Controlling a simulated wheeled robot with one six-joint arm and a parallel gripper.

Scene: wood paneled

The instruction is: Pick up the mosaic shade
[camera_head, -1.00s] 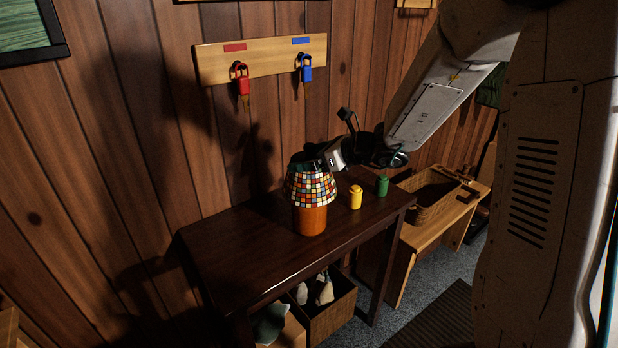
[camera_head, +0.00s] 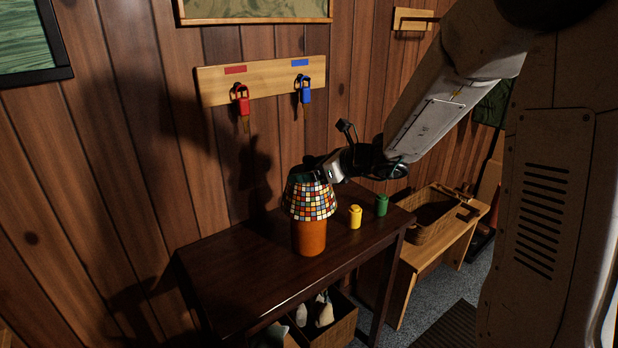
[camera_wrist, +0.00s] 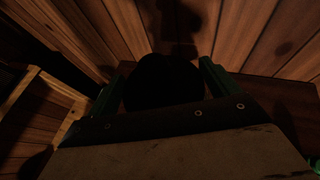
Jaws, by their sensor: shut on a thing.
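The mosaic shade (camera_head: 310,201), a cone of many coloured tiles, is at the top of an orange cylindrical lamp body (camera_head: 310,238) on the dark wooden table. My gripper (camera_head: 318,175) is shut on the shade's upper rim, reaching in from the right. The shade's lower edge still overlaps the top of the body in the head view, so I cannot tell whether there is a gap between them. In the wrist view a very dark rounded shape (camera_wrist: 165,82) fills the space between the two fingers; its details are lost in shadow.
A yellow canister (camera_head: 355,217) and a green canister (camera_head: 381,205) stand right of the lamp. The table's left part (camera_head: 235,268) is clear. Red keys (camera_head: 242,103) and blue keys (camera_head: 304,92) hang on a wall rack. A wicker basket (camera_head: 432,212) sits on a bench at right.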

